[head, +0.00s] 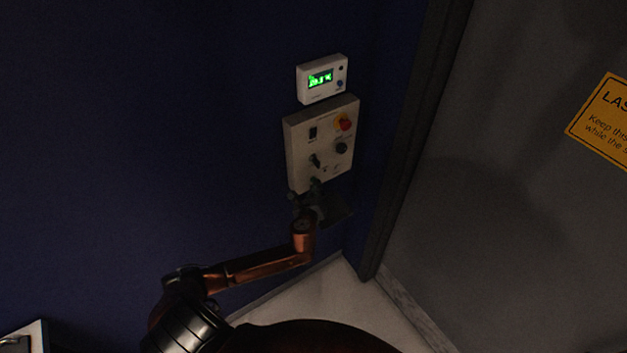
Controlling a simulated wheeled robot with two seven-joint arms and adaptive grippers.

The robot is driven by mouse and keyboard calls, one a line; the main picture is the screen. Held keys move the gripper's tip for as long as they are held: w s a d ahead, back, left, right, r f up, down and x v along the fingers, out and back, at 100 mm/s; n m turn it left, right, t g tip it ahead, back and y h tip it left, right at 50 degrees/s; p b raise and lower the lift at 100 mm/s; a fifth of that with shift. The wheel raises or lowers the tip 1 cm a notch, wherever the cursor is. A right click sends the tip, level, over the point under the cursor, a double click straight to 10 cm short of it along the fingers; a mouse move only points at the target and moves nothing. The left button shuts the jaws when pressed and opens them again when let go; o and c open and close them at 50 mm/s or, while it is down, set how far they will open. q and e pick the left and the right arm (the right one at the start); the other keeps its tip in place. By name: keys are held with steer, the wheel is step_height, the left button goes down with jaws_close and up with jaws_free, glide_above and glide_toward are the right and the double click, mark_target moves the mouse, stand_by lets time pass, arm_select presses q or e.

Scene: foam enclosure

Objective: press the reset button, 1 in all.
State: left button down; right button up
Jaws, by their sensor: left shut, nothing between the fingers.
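A pale control panel (299,157) is mounted on the dark blue wall. It carries a red knob on a yellow base (344,122), a dark rocker switch (312,133), a black round knob (341,147) and a small dark lever (315,161). I cannot make out which control is the reset button; the labels are too small to read. My left gripper (315,186) is shut and empty at the panel's lower edge, covering part of it. I cannot tell whether its tips touch the panel. My right gripper is not in view.
A white display box (309,94) with green digits sits just above the panel. A dark vertical post (411,130) stands right of it. A grey wall with a yellow sign (602,122) is farther right. The blue wall left of the panel is bare.

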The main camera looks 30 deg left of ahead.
arm_select(q)
steer(key=shift+w+a, duration=0.1)
steer(key=shift+a, duration=0.15)
stand_by(0.5)
steer(key=shift+s+d+p, duration=0.3)
steer(key=shift+d+p, duration=0.35)
steer(key=shift+d, duration=0.1)
steer(key=d, duration=0.1)
steer(key=s+d+p, duration=0.1)
steer(key=d, duration=0.1)
steer(key=s+d+p, duration=0.1)
steer(key=shift+d, duration=0.35)
stand_by(0.7)
